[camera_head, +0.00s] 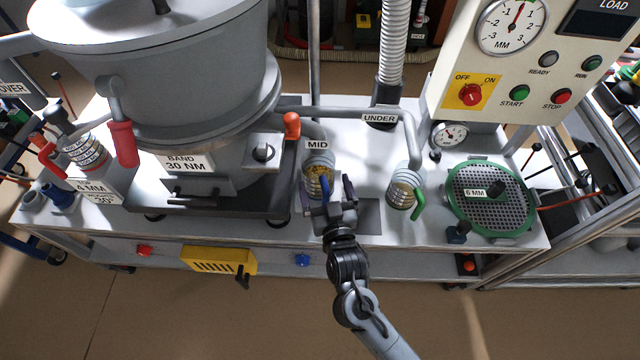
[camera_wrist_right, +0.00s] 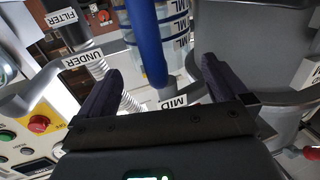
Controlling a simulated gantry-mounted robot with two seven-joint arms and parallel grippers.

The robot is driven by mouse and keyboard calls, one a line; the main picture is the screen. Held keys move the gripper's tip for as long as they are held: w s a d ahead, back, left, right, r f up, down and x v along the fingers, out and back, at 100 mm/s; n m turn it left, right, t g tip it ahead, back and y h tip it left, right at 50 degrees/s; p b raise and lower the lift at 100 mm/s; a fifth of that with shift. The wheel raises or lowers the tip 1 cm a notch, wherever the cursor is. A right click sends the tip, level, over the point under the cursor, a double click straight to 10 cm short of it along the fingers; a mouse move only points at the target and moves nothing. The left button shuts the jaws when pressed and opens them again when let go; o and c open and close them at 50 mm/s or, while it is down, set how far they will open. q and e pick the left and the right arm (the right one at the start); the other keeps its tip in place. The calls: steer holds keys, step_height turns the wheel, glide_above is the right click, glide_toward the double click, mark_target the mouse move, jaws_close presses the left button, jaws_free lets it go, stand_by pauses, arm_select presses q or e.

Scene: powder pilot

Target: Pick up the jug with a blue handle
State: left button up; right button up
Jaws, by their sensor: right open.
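The jug with a blue handle (camera_head: 318,168) is clear with a yellowish content and stands upright under the MID spout. Its blue handle (camera_head: 324,184) faces the front. In the right wrist view the blue handle (camera_wrist_right: 147,45) runs between the fingers, with the clear jug wall and its printed marks (camera_wrist_right: 178,28) behind it. My right gripper (camera_head: 330,190) is open at the handle, one dark finger on each side; it also shows in the right wrist view (camera_wrist_right: 160,82). I see gaps between the fingers and the handle. My left gripper is not in view.
A jug with a green handle (camera_head: 402,186) stands to the right under the UNDER pipe. A round green-rimmed sieve (camera_head: 448,190) lies further right. The large grey vessel (camera_head: 160,80) and a red-handled jug (camera_head: 84,152) are left. The control panel (camera_head: 450,85) rises at the right.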

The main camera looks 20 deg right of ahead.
mark_target(322, 177)
steer(key=w, duration=0.2)
steer(key=w+b, duration=0.1)
steer(key=shift+w+d+f, duration=0.1)
steer(key=shift+w+d, duration=0.2)
steer(key=shift+w, duration=0.05)
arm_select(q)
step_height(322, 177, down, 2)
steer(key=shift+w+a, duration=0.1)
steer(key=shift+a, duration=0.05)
arm_select(e)
steer(key=shift+s, duration=0.1)
steer(key=shift+c, duration=0.2)
steer(key=c, duration=1.6)
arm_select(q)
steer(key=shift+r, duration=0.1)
